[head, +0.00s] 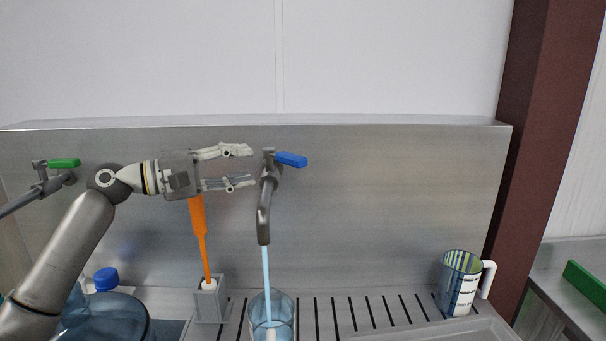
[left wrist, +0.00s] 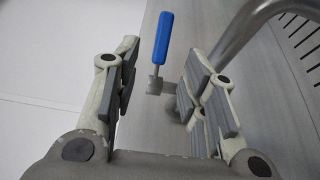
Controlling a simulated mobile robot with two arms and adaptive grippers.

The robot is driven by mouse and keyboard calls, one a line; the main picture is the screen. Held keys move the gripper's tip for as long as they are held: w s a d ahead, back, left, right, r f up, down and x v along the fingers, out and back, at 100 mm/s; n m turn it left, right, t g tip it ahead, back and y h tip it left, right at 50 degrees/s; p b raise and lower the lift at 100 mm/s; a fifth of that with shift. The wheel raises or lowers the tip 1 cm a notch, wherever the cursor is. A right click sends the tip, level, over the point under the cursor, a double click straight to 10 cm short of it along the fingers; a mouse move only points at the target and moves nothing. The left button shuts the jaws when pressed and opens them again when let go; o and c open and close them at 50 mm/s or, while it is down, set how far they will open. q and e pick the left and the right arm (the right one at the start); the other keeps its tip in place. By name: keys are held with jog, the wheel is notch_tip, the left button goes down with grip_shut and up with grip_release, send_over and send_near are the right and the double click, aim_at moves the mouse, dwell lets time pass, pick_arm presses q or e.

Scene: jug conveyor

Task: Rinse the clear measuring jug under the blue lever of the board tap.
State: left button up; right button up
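A clear jug (head: 282,302) stands on the slotted drainer under the spout (head: 264,212) of the board tap; its lower part is cut off by the picture edge. A pale blue water stream (head: 266,268) runs from the spout into it. The blue lever (head: 291,160) points to the right at the top of the tap. My left gripper (head: 251,167) is open and empty, just left of the tap top, its fingers pointing at it. In the left wrist view the blue lever (left wrist: 163,38) shows between the open fingers. My right gripper is not in view.
A patterned jug with a white handle (head: 460,283) stands on the drainer (head: 375,312) at the right. An orange-handled brush (head: 199,220) stands in a grey holder (head: 211,303) below my left gripper. A blue-capped bottle (head: 105,312) and a green lever (head: 63,162) are at the left.

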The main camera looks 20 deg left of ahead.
aim_at(284, 161)
pick_arm(q)
jog(key=p+x, duration=0.4)
jog(key=x, duration=0.6)
jog(key=shift+w+d+f+p, duration=0.1)
jog(key=shift+w+d+p, duration=0.05)
jog(key=shift+d+p, duration=0.2)
jog(key=shift+w, duration=0.1)
jog(key=shift+f, duration=0.1)
jog(key=shift+c, duration=0.3)
jog(key=shift+d, duration=0.1)
grip_shut()
